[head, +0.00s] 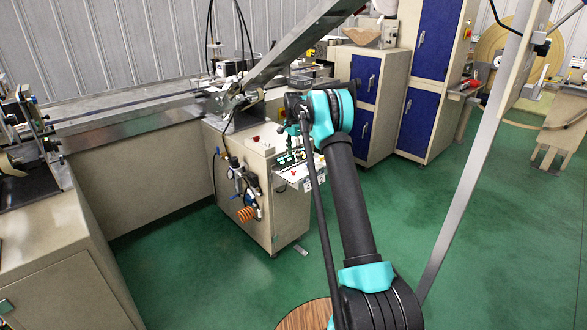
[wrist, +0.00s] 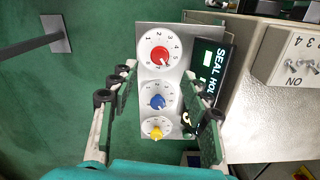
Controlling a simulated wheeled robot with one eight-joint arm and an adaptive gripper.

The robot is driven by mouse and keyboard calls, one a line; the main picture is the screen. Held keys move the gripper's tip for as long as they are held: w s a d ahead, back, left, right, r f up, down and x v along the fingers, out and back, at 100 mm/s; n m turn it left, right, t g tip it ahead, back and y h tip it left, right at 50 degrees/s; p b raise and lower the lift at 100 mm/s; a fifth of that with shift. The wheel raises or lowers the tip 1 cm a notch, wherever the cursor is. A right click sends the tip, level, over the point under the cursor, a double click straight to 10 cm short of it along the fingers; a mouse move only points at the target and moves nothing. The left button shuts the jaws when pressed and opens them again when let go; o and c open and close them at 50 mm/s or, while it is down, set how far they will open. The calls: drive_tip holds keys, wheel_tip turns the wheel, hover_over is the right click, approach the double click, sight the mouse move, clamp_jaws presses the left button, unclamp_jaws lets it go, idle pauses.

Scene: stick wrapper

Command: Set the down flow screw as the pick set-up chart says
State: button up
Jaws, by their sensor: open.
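A light grey panel (wrist: 185,35) shows in the wrist view with a red knob (wrist: 159,57), a blue knob (wrist: 157,102) and a yellow knob (wrist: 156,132) in a column. I cannot tell which part is the down flow screw, and no set-up chart is legible. My gripper (wrist: 158,88) is open, its fingers on either side of the knob column, with nothing seen between them held. In the head view the panel (head: 292,174) is on the cabinet's right side, partly behind my arm.
A switch box (wrist: 288,55) is farther right. Green floor (head: 440,220) is open at right.

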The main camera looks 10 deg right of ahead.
sight(293, 170)
wheel_tip(293, 170, down, 8)
drive_tip(key=shift+r, duration=0.25)
clamp_jaws()
idle(0.4)
drive_tip(key=shift+n, duration=0.3)
drive_tip(key=n, duration=0.3)
drive_tip(key=shift+n, duration=0.4)
drive_tip(key=n, duration=0.3)
drive_tip(key=shift+n, duration=0.3)
drive_tip(key=n, duration=0.6)
drive_tip(key=shift+n, duration=0.4)
